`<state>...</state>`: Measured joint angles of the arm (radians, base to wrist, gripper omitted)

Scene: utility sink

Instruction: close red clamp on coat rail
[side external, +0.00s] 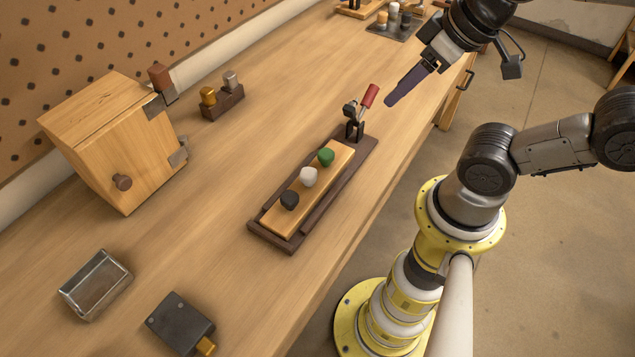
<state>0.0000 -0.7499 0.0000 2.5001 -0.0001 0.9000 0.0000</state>
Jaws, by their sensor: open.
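The clamp's red handle (370,95) points up and to the right from its black and metal body (354,121). The clamp stands at the far end of a dark wooden base (361,148). A pale board, the coat rail (269,219), lies in this base and carries a green, a white and a black knob. My gripper (390,101) is above the bench, just right of the red handle and apart from it. Its fingers overlap from this side, so the gap between them is hidden. It is open, and nothing shows in it.
A wooden box with a knob (110,140) stands at the left, by a small block with two pegs (222,100). A metal tin (95,284) and a dark box (180,323) lie at the near left. Bare bench surrounds the base. The bench edge runs along its right.

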